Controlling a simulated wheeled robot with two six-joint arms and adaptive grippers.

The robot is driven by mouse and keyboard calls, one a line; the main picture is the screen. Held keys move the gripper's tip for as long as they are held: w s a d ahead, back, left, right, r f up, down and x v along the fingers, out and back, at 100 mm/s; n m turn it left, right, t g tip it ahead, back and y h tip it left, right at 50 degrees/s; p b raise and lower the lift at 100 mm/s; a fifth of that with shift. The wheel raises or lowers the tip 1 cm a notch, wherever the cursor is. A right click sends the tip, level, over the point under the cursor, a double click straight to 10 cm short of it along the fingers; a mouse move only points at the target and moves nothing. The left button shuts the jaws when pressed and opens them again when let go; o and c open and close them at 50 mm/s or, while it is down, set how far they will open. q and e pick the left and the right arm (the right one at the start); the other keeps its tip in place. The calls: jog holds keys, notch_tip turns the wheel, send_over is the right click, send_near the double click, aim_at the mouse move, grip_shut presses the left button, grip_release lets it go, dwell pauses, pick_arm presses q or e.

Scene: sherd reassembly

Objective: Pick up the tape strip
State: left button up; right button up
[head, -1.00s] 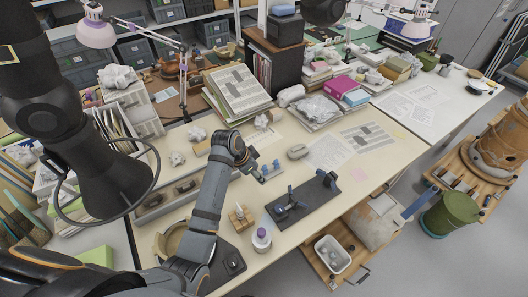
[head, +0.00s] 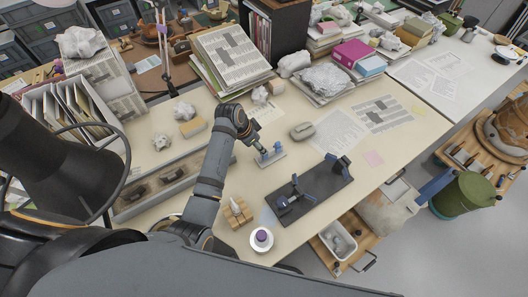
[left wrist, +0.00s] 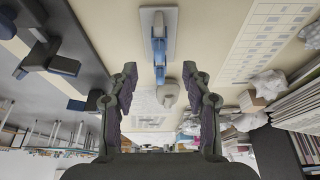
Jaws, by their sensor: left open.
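My left gripper (head: 258,142) is at the small grey tape stand (head: 272,159) in the middle of the table. In the left wrist view the gripper (left wrist: 160,72) is open, with nothing between its fingers. The grey stand (left wrist: 171,18) shows beyond the fingertips, carrying small blue pieces (left wrist: 159,48) in line with the gap. Which of these is the tape strip I cannot tell for sure. My right gripper is not in view.
A dark tray with blue clamps (head: 325,190) lies to the right of the stand. A grey rounded object (head: 302,131) and printed sheets (head: 338,130) lie behind it. A wooden block (head: 236,213) and a white pot with a purple top (head: 262,240) stand in front.

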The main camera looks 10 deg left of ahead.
pick_arm(q)
jog(key=x, duration=0.7)
jog(key=shift+s+a+f+p, duration=0.1)
jog(key=shift+f+p, duration=0.15)
jog(key=shift+p, duration=0.1)
jog(key=shift+c, duration=0.4)
jog(key=c, duration=0.7)
